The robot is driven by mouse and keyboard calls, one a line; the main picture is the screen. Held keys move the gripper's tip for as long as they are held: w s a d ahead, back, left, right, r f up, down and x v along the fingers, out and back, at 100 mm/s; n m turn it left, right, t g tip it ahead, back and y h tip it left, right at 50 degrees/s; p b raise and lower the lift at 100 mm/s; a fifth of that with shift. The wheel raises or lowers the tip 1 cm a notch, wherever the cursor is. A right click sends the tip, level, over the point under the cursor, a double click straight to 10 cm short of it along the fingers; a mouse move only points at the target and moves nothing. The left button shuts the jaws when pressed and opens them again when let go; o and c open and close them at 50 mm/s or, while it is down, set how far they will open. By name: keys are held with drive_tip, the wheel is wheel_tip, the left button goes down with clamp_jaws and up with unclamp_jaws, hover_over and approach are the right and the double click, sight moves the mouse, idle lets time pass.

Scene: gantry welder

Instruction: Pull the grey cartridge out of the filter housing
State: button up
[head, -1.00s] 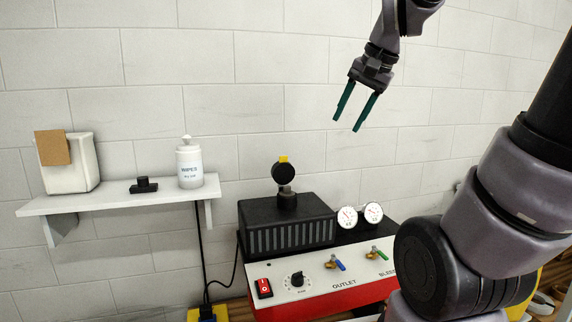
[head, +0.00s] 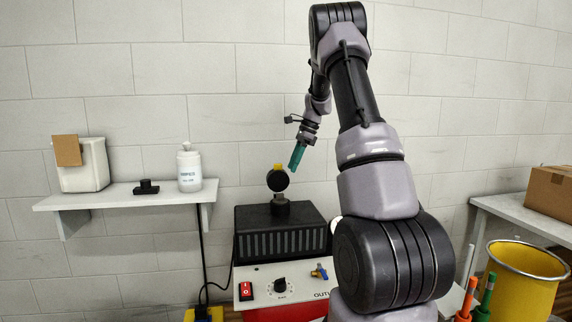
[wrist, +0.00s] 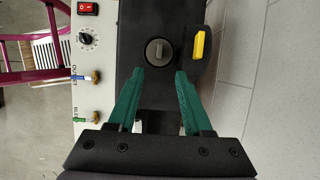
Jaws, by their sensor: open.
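The grey cartridge (wrist: 158,52) shows in the wrist view as a round grey end with a slot-like ridge, inside the dark filter housing. In the head view the housing (head: 280,208) is a short black cylinder on top of the black unit; the cartridge cannot be made out there. A round black lid (head: 277,181) with a yellow tab stands upright above the housing; the yellow tab (wrist: 200,46) shows right of the cartridge in the wrist view. My gripper (wrist: 160,75) is open and empty, its teal fingers pointing toward the cartridge. In the head view my gripper (head: 296,158) is above and right of the lid.
The machine's front panel (head: 262,276) has a red switch (head: 246,291), a knob and a valve. A wall shelf (head: 120,195) at left holds a wipes bottle (head: 189,168) and a white box. A yellow bin (head: 522,280) and a table with a cardboard box (head: 555,190) are at right.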

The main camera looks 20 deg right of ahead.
drive_tip(key=x, duration=1)
drive_tip(key=shift+a+f, duration=0.15)
drive_tip(key=shift+f, duration=0.25)
clamp_jaws()
drive_tip(key=shift+r, duration=0.25)
drive_tip(key=shift+r, duration=3.45)
drive_tip(key=shift+r, duration=0.1)
